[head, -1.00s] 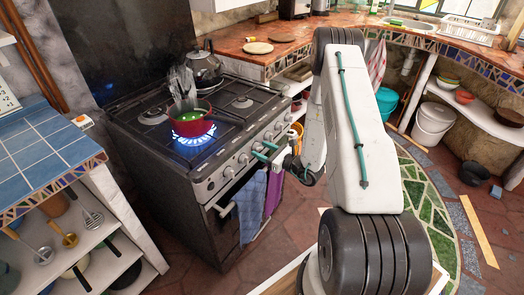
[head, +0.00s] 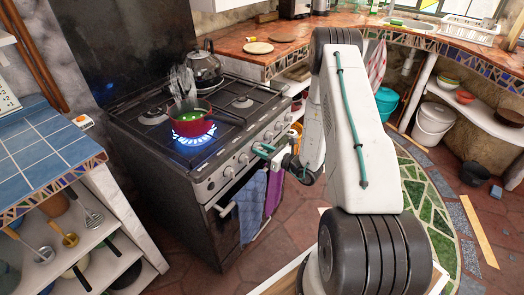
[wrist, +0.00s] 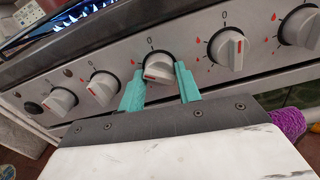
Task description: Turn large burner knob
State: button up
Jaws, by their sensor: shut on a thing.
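The stove (head: 190,150) has a row of grey knobs along its front panel. In the wrist view the middle knob (wrist: 158,68) sits between the two teal fingers of my gripper (wrist: 160,87). My gripper is shut on this knob, with a finger at each side. The knob's red mark lies nearly crosswise, unlike the upright mark on the knob to its right (wrist: 231,48). In the head view my gripper (head: 264,149) is at the stove's front panel, and the held knob is hard to make out there. I cannot tell which burner this knob serves.
A red pot (head: 192,126) with utensils stands over a lit blue flame (head: 196,138). A kettle (head: 205,70) is at the back. Blue (head: 250,205) and purple (head: 274,190) towels hang below the knobs. A blue-tiled counter (head: 45,150) stands at left.

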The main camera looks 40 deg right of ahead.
jog(key=m, duration=1)
jog(key=shift+m, duration=0.3)
dwell(0.4)
jog(key=o, duration=1)
jog(key=shift+c, duration=0.2)
jog(key=v, duration=0.8)
